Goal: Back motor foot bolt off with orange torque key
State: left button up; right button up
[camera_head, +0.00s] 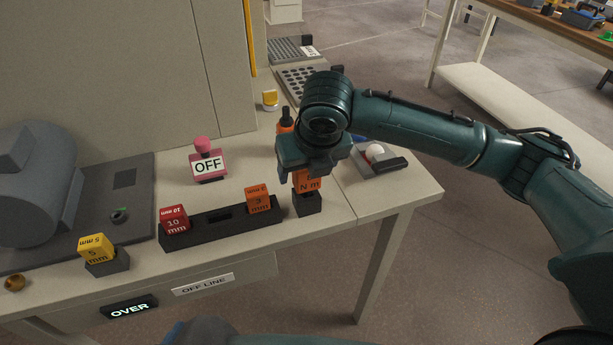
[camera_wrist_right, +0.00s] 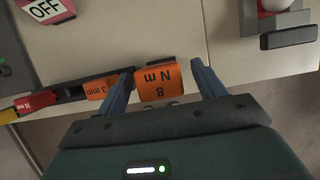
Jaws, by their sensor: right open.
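The orange torque key, marked "N m" (camera_head: 308,181), stands upright in a small dark holder (camera_head: 307,203) near the table's right front. In the right wrist view the key (camera_wrist_right: 158,84) reads "8 N m". My right gripper (camera_wrist_right: 162,84) is open, with one finger on each side of the key. In the head view my right gripper (camera_head: 308,165) covers the key's upper part. The grey motor (camera_head: 35,185) lies on a dark baseplate (camera_head: 140,170) at the left. A small green-ringed fitting (camera_head: 119,215) sits on that plate; I cannot tell whether it is the back foot bolt.
A dark rack (camera_head: 220,215) holds a red 10 mm key (camera_head: 174,220) and an orange 3 mm key (camera_head: 258,199). A yellow 5 mm key (camera_head: 97,248) stands at the front left. A pink OFF device (camera_head: 207,162) stands behind the rack.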

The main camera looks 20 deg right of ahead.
jog(key=shift+x, duration=1.2)
jog(key=shift+c, duration=0.3)
jog(key=shift+r, duration=0.1)
jog(key=c, duration=1.1)
